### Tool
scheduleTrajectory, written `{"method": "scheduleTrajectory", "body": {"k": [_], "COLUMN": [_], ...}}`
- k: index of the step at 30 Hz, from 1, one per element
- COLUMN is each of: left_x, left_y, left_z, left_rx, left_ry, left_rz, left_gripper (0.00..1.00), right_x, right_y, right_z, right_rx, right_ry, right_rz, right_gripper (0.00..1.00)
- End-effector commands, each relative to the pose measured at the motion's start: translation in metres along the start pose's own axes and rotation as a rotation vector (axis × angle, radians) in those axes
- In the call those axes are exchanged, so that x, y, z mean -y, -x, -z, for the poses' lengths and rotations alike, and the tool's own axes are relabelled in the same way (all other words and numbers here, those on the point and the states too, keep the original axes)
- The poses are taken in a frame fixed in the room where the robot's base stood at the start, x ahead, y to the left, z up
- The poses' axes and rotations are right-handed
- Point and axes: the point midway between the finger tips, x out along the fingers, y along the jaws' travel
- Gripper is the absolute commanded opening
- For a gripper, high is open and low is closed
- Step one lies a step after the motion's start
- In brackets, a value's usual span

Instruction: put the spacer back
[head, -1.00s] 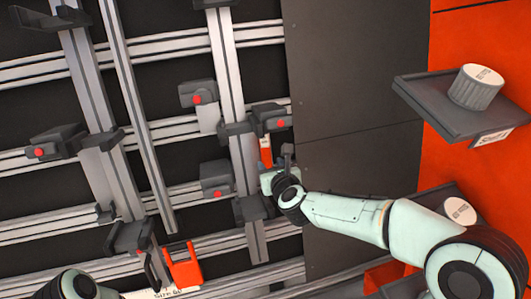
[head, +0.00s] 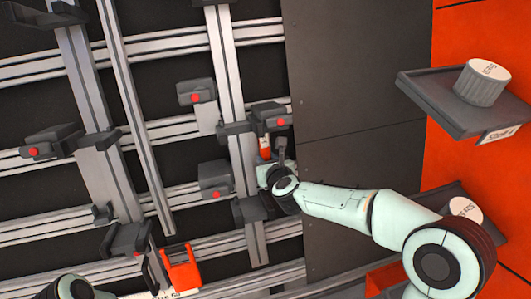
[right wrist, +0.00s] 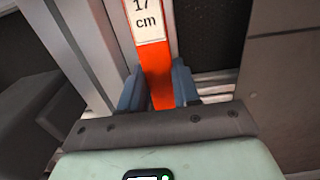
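The spacer is an orange-red bar with a white "17 cm" label (right wrist: 160,75). In the head view only a short red piece of it (head: 265,147) shows, upright beside the vertical rail, below a dark clamp block (head: 269,117). My right gripper (right wrist: 159,88) has one blue finger on each side of the bar, and both appear to touch it. In the head view the right gripper (head: 272,165) is at the bar's lower part, partly hidden by my wrist. The bar's lower end is hidden. My left arm shows only at the bottom left edge; its gripper is not visible.
Several dark clamp blocks with red buttons, such as one left of the rail (head: 196,92), stick out. A dark shelf (head: 450,110) holding a white-topped tub (head: 482,83) is at right.

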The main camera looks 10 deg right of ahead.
Motion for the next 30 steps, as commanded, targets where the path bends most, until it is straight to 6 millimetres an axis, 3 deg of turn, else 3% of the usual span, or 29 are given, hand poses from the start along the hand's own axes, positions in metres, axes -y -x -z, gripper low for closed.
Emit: {"method": "scheduleTrajectory", "body": {"k": [14,30], "left_x": [0.001,0.000], "left_y": [-0.003,-0.001], "left_z": [-0.001,-0.001], "left_rx": [0.002,0.001], "left_ry": [0.000,0.000], "left_rz": [0.000,0.000], "left_gripper": [0.61,0.61], "right_x": [0.000,-0.001], "right_y": [0.008,0.052], "right_z": [-0.001,-0.002], "right_rx": [0.002,0.003], "right_ry": [0.000,0.001], "right_rz": [0.000,-0.001], "right_gripper": [0.00,0.00]}}
